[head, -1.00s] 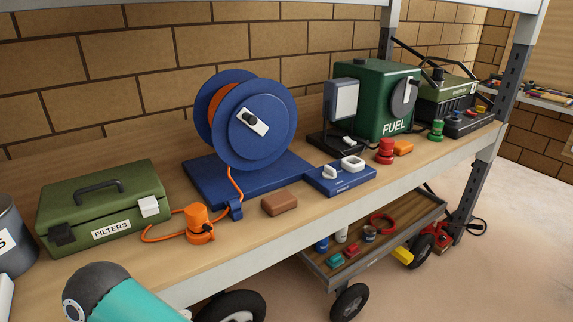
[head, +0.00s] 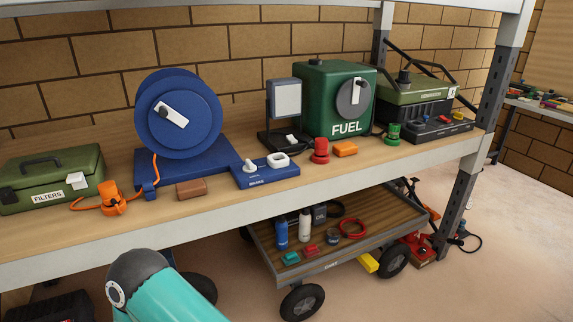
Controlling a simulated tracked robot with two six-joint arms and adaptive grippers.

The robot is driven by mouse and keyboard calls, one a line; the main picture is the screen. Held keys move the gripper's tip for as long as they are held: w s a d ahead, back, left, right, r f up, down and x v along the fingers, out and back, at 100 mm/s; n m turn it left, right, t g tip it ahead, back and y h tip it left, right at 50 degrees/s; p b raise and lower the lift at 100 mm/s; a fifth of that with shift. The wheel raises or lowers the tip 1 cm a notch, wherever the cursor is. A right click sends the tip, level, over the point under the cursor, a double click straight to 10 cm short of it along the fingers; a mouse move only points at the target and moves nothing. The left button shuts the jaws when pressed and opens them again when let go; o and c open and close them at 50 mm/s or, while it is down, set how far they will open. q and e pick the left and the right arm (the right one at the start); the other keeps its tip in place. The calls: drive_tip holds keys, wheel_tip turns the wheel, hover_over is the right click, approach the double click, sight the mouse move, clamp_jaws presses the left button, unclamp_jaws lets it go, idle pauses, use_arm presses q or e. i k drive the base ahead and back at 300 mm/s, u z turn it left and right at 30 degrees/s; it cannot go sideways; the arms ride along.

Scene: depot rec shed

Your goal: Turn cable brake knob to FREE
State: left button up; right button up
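The cable brake is a small blue panel (head: 268,177) on the bench in front of the blue cable reel (head: 179,118). A white knob (head: 249,166) stands on its left part and a white oval ring piece (head: 278,160) on its right part. White lettering, seemingly BRAKE, is on the front edge; the knob's exact setting is too small to read. An orange cable (head: 155,168) hangs from the reel to an orange plug (head: 113,202) on the bench. A teal arm link of mine shows at the bottom, but neither gripper is in view.
A brown block (head: 191,188) lies left of the panel. A red knob-like piece (head: 320,150) and orange block (head: 345,148) lie to its right. The green FUEL can (head: 334,97), work lamp (head: 284,99) and FILTERS box (head: 50,176) stand on the bench. A loaded cart (head: 330,262) stands below.

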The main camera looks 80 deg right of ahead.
sight(249, 167)
drive_tip(key=k, duration=0.9)
drive_tip(key=z, duration=1.25)
drive_tip(key=i, duration=1.05)
drive_tip(key=z, duration=0.1)
